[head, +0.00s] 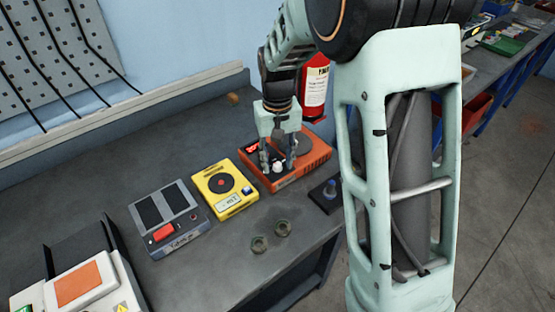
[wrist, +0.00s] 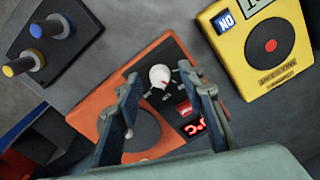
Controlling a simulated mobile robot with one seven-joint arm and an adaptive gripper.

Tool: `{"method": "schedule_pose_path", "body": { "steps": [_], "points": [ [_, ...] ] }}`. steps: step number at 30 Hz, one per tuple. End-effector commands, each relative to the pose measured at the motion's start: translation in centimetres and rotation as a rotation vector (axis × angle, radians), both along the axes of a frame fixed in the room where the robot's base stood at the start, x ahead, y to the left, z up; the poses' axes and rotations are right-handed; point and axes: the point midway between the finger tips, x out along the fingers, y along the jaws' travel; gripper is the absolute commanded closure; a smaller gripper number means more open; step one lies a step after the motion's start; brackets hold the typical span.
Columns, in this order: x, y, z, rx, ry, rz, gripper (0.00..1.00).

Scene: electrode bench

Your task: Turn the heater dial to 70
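The orange heater (head: 312,163) stands on the bench, with a dark round plate on its top. In the wrist view the heater (wrist: 92,112) shows its white dial (wrist: 159,76) on a black panel with small markings too blurred to read. A red lit display (wrist: 192,127) sits on the same panel; its digits are partly hidden by a finger. My gripper (head: 278,164) points down over the heater's front. In the wrist view my gripper (wrist: 161,74) is open, one finger on each side of the dial, with gaps showing; I see no contact.
A yellow device (head: 217,187) and a grey device with a red switch (head: 164,219) stand to the left. A dark block with knobs (head: 325,195) is just right of the heater. Two small rings (head: 270,236) lie in front. A red extinguisher (head: 316,86) hangs behind.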

Motion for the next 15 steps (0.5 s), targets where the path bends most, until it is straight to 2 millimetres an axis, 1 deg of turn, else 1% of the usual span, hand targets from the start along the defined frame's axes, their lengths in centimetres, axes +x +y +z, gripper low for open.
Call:
{"method": "schedule_pose_path", "body": {
  "steps": [5, 15],
  "points": [
    [0.00, 0.00, 0.01, 0.000, 0.000, 0.000, 0.64],
    [0.01, -0.01, 0.05, 0.000, 0.000, 0.000, 1.00]
  ]
}}
